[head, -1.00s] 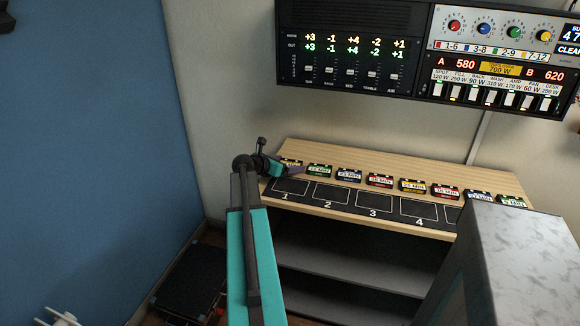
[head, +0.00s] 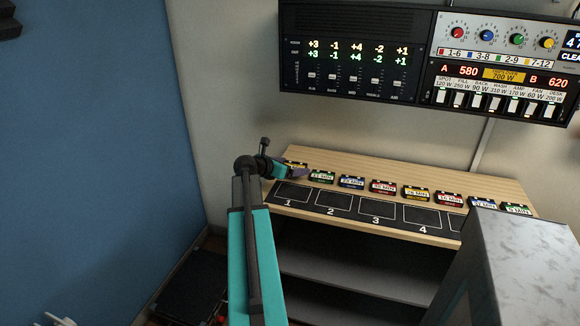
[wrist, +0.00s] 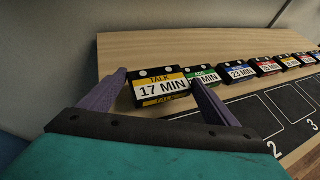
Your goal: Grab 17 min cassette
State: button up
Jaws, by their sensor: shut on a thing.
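The 17 MIN cassette (wrist: 160,88) is black with a white and yellow label reading TALK. It sits between the two purple fingers of my gripper (wrist: 159,79) in the wrist view, and the gripper is shut on it. In the head view my gripper (head: 297,172) is at the left end of the wooden shelf top and partly hides the cassette (head: 294,164). I cannot tell whether the cassette is clear of the wood.
A green-labelled cassette (wrist: 203,76) lies close to the right finger. A blue 23 MIN cassette (wrist: 239,73) and several others continue the row rightward on the wooden top (head: 400,174). Numbered black slots (head: 337,198) line the front. A grey metal block (head: 520,255) stands at right.

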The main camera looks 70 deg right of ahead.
jog(key=s+a, duration=0.2)
jog(key=a, duration=0.1)
jog(key=s+a, duration=0.1)
jog(key=a, duration=0.2)
jog(key=s+a+r, duration=0.1)
jog(key=s+a, duration=0.1)
jog(key=a, duration=0.1)
jog(key=shift+s+b, duration=0.3)
jog(key=shift+b, duration=0.1)
jog(key=shift+f+b, duration=0.15)
jog(key=shift+b, duration=0.25)
jog(key=shift+s+b, duration=0.1)
jog(key=shift+b, duration=0.7)
jog(key=shift+s+a+b, duration=0.15)
jog(key=shift+a+b, duration=0.15)
jog(key=shift+b, duration=0.95)
jog(key=b, duration=0.3)
jog(key=shift+s+a, duration=0.25)
jog(key=shift+a, duration=0.15)
jog(key=shift+s+a+r+b, duration=0.15)
jog(key=shift+a+r+b, duration=0.15)
jog(key=shift+b, duration=0.85)
